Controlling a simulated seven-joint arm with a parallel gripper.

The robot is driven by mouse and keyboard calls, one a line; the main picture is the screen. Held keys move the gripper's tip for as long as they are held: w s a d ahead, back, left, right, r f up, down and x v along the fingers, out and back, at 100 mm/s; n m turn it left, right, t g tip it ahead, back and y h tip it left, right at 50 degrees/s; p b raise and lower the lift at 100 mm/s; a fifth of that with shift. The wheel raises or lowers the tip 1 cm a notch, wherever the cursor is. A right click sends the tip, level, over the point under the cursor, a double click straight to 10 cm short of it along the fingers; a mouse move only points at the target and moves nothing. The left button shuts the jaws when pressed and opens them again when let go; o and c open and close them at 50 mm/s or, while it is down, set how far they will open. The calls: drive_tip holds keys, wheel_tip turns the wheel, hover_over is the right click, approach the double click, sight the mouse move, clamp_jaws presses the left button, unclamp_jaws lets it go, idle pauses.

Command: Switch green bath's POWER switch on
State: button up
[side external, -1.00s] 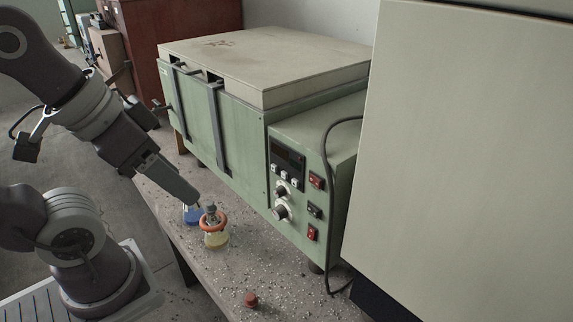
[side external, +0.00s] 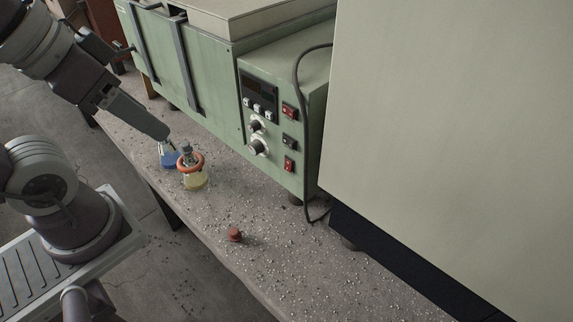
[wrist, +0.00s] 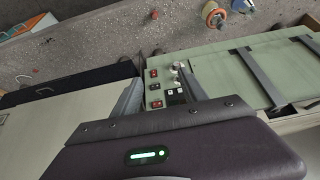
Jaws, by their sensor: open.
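The green bath (side external: 214,120) stands on the bench with a pale lid. Its control panel, at the right end of the front, has a dark display (side external: 258,86), knobs (side external: 258,147) and a column of three rockers: an upper red switch (side external: 290,111), a dark middle switch (side external: 289,141) and a lower red switch (side external: 289,164). Labels and rocker positions are too small to read. My gripper (side external: 166,136) is left of the panel in the side view, apart from the bath. In the wrist view my gripper (wrist: 160,74) is open and empty, with the switches (wrist: 154,86) showing between its fingers.
A blue flask (side external: 169,158) and a yellow flask (side external: 195,179) with an orange ring stand before the bath. A reddish stopper (side external: 235,235) lies nearer the bench edge. A large pale cabinet (side external: 450,130) closes the right side; a black cable (side external: 296,80) hangs beside the panel.

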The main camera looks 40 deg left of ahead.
drive_tip(key=w+a+m+y, duration=0.1)
drive_tip(key=w+a, duration=0.1)
drive_tip(key=w+a+f+m+y, duration=0.1)
drive_tip(key=w+a, duration=0.1)
drive_tip(key=w, duration=0.1)
drive_tip(key=w+a+f+t+y, duration=0.1)
drive_tip(key=w+a, duration=0.1)
drive_tip(key=shift+w+a+m, duration=0.15)
drive_tip(key=shift+m, duration=0.25)
clamp_jaws()
drive_tip(key=w+d+f+m+t+h, duration=0.1)
drive_tip(key=w+f+m+h, duration=0.2)
drive_tip(key=w+f+m, duration=0.55)
drive_tip(key=s+d+f+m+g+h, duration=0.2)
drive_tip(key=s+d+f+m+h, duration=0.1)
drive_tip(key=d+f+m+h, duration=0.1)
drive_tip(key=shift+d+m, duration=0.85)
drive_tip(key=shift+d, duration=0.1)
